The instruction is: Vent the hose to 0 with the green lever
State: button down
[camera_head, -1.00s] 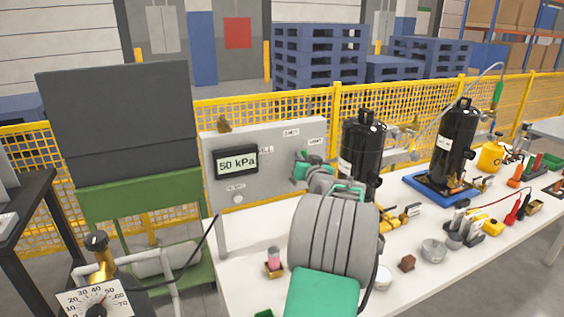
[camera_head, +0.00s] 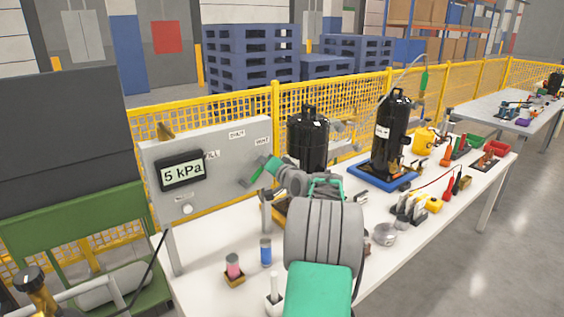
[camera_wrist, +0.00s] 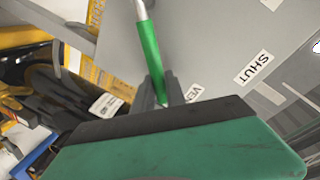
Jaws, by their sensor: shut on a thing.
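The green lever (camera_wrist: 149,48) shows in the wrist view as a green grip on a metal rod. My gripper (camera_wrist: 158,92) is shut on its green grip, beside the VENT label (camera_wrist: 193,92); the SHUT label (camera_wrist: 256,69) is further right. The panel's display (camera_head: 182,171) reads 5 kPa.
The white table (camera_head: 215,282) holds two black compressors (camera_head: 308,137) (camera_head: 389,135), small pink and blue cylinders (camera_head: 265,251), and several tools. A yellow mesh fence (camera_head: 236,106) runs behind. A green stand (camera_head: 80,225) is at left.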

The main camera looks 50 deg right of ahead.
dwell(0.5)
jog(key=c, duration=1.4)
grip_release()
jog(key=shift+o, duration=0.2)
jog(key=b+v, duration=0.1)
jog(key=v, duration=0.6)
jog(key=shift+s, duration=0.4)
